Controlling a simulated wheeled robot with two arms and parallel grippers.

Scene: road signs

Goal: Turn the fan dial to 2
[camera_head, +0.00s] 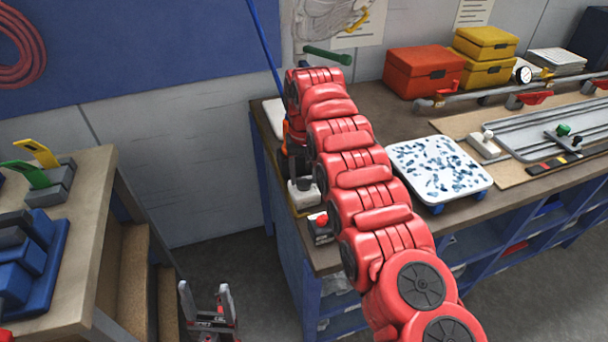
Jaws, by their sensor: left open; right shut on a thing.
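A small white box with a dark round knob (304,184), which looks like the fan dial, sits at the left end of the far workbench. Its number marks are too small to read. My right arm reaches across the bench and bends down at its far end. My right gripper (297,166) points down at the knob and is shut on it, mostly hidden behind my own arm. The fan itself cannot be made out. My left gripper (206,298) is open and empty, low over the floor between the two benches.
A box with a red button (320,226) stands just in front of the dial. A white speckled tray (438,168) lies to the right, with red (424,72) and yellow (484,46) boxes behind. A left bench (85,225) holds blue and grey blocks.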

